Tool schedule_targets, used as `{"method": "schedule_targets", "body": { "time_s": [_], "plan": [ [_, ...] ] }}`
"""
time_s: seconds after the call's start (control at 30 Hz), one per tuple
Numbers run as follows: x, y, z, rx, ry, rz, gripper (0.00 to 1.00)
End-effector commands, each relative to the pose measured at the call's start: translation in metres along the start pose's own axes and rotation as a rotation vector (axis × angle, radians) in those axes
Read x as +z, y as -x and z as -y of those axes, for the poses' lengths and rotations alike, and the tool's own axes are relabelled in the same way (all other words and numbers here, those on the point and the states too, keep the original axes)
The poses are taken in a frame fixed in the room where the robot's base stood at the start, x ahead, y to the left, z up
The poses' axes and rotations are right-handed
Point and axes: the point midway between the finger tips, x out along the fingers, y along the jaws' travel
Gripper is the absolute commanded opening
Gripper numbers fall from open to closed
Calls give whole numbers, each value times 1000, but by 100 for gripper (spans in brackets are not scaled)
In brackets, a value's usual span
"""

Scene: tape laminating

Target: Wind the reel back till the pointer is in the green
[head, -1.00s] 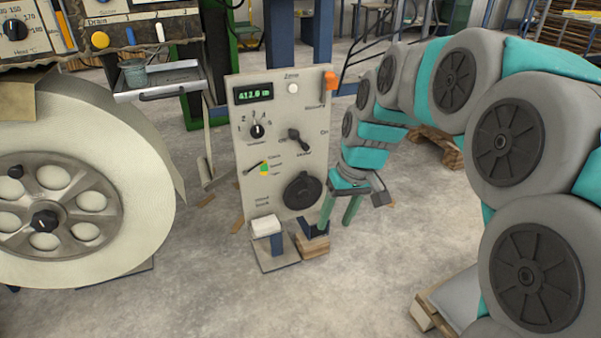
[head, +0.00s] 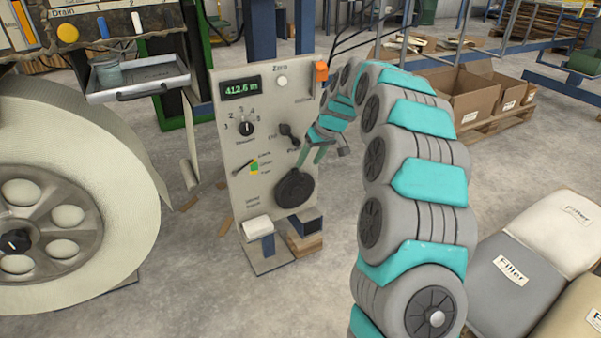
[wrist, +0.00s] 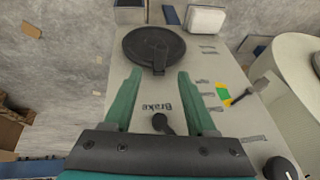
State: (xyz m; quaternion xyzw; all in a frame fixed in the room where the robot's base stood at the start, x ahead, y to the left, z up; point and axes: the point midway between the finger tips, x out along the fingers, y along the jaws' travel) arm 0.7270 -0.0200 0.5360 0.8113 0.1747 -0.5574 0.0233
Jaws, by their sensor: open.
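The cream reel (head: 125,185) stands at the left of the head view, with a grey spoked hub and a dark centre knob. The control panel (head: 228,115) carries a small pointer (head: 242,169) beside a green patch (head: 254,167) with yellow below. A black round dial (head: 294,189) with a raised bar handle is low on the panel. My gripper (wrist: 158,75) is open and empty, its fingers pointing towards the dial (wrist: 153,48), with the bar handle near their tips. Contact cannot be told.
A brake lever (head: 289,134) sits on the panel above the dial; in the wrist view it lies between my finger bases. The display (head: 240,87) reads about 412.6. An orange-topped lever (head: 320,72) is at the panel's upper right. Filler bags (head: 520,255) lie at right.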

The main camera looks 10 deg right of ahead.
Motion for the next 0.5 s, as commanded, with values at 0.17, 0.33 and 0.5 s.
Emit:
{"method": "schedule_targets", "body": {
  "time_s": [0.17, 0.33, 0.5],
  "plan": [
    [1, -23, 1, -1, 1, 3, 57],
    [0, -49, 1, -1, 0, 1, 57],
    [1, -67, 1, -1, -1, 2, 57]
  ]
}}
